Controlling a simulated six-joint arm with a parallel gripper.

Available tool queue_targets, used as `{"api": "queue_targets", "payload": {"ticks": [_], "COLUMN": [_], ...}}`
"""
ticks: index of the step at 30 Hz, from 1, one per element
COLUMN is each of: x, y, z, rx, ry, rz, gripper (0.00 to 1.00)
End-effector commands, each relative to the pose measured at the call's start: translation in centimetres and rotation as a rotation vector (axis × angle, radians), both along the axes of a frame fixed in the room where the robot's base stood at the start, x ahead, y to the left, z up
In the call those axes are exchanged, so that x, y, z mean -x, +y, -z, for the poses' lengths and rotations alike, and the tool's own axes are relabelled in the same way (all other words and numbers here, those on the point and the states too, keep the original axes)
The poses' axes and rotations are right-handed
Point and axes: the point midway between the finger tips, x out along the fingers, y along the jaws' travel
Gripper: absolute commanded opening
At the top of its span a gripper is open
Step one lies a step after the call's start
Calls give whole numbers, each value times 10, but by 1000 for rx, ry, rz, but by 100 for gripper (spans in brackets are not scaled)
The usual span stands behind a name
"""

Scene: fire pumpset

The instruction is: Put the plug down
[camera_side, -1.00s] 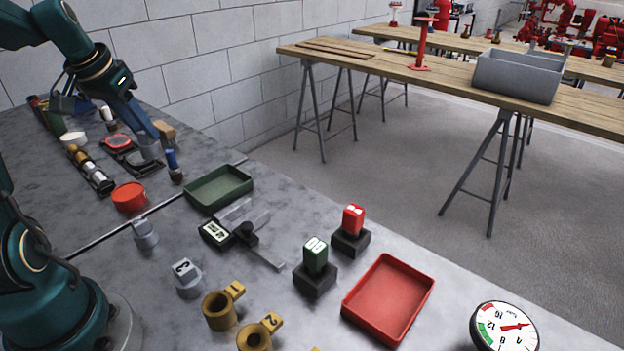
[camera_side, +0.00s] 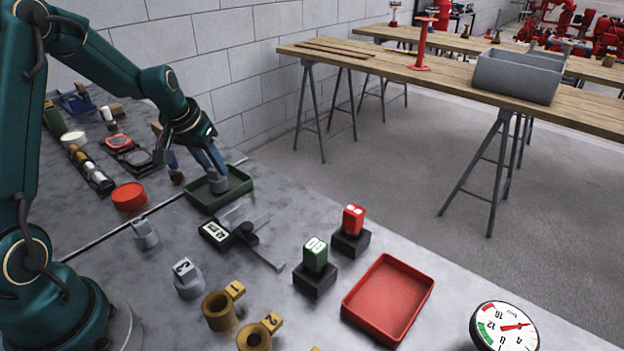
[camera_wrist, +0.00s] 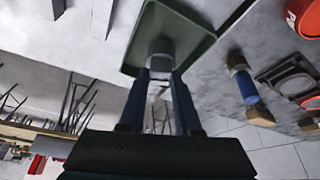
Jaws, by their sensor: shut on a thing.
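My gripper (camera_side: 208,163) is shut on a grey plug (camera_side: 218,184) and points down at the green tray (camera_side: 243,188). The plug is within the tray's outline, low between its walls; I cannot tell whether it touches the tray floor. In the wrist view the plug (camera_wrist: 161,47) shows between the two blue-grey fingers (camera_wrist: 160,75), with the tray (camera_wrist: 142,32) around it. The fingers hide part of the plug.
A blue-and-brown brush-like tool (camera_side: 174,165) stands just left of the tray. A red round lid (camera_side: 129,196) lies further left. A caliper-like gauge (camera_side: 232,232) lies in front of the tray. Grey and brass fittings (camera_side: 187,279) stand nearer the camera.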

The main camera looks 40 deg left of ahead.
Motion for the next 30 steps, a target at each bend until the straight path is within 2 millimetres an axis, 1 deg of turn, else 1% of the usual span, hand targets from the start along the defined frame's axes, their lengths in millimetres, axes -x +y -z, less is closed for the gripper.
{"api": "queue_targets", "payload": {"ticks": [2,13,14,15,16,26,30], "x": [0,0,0,0,0,0,2], "y": [0,1,0,0,0,0,0], "z": [5,8,9,9,9,8,-1], "rx": [-1,-2,-1,-2,-2,-2,-2], "ry": [-1,-1,-1,0,0,-1,-3], "rz": [-1,0,0,1,1,0,-1], "gripper": [0,0,36,51,62,62,62]}}
